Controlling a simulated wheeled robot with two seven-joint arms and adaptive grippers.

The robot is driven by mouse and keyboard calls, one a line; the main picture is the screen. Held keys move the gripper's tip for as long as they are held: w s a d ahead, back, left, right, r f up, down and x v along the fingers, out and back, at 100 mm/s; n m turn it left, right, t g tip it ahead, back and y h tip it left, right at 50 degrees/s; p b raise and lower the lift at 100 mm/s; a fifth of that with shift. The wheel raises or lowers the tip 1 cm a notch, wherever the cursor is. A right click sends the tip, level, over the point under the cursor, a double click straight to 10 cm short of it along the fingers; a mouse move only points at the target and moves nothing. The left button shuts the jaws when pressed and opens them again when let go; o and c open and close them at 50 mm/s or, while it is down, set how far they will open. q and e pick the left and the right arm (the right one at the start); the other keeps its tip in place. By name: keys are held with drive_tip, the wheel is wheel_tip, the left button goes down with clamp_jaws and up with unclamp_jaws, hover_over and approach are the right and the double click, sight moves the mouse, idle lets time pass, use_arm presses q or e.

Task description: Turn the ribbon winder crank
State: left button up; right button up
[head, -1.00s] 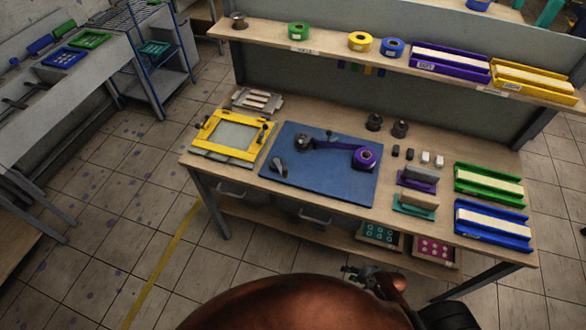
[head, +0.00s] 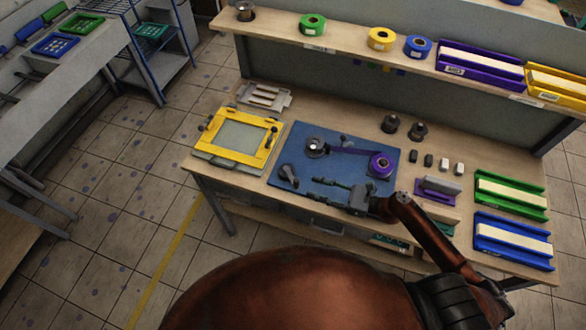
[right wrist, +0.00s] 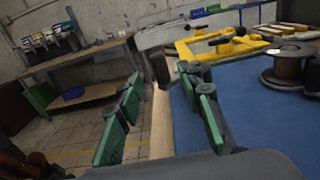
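The ribbon winder is a blue board (head: 302,150) on the workbench. It carries a grey spool (head: 315,146) at left and a purple ribbon spool (head: 381,164) at right, with purple ribbon between them. My left gripper is not in view.
A yellow frame (head: 270,143) lies left of the board. Dark round pieces (head: 418,132), small blocks and green (head: 508,182) and blue (head: 480,232) trays are to the right. A shelf (head: 350,52) with tape rolls runs behind. The floor at left is clear.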

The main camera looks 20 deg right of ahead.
sight(297, 181)
drive_tip(key=x, duration=0.3)
drive_tip(key=p+x, duration=0.1)
drive_tip(key=x, duration=0.1)
drive_tip(key=shift+w+a+r, duration=0.2)
drive_tip(key=shift+a+r, duration=0.05)
drive_tip(key=shift+a, duration=0.05)
drive_tip(key=shift+x, duration=0.85)
drive_tip(key=shift+f, duration=0.1)
drive_tip(key=c, duration=0.8)
clamp_jaws()
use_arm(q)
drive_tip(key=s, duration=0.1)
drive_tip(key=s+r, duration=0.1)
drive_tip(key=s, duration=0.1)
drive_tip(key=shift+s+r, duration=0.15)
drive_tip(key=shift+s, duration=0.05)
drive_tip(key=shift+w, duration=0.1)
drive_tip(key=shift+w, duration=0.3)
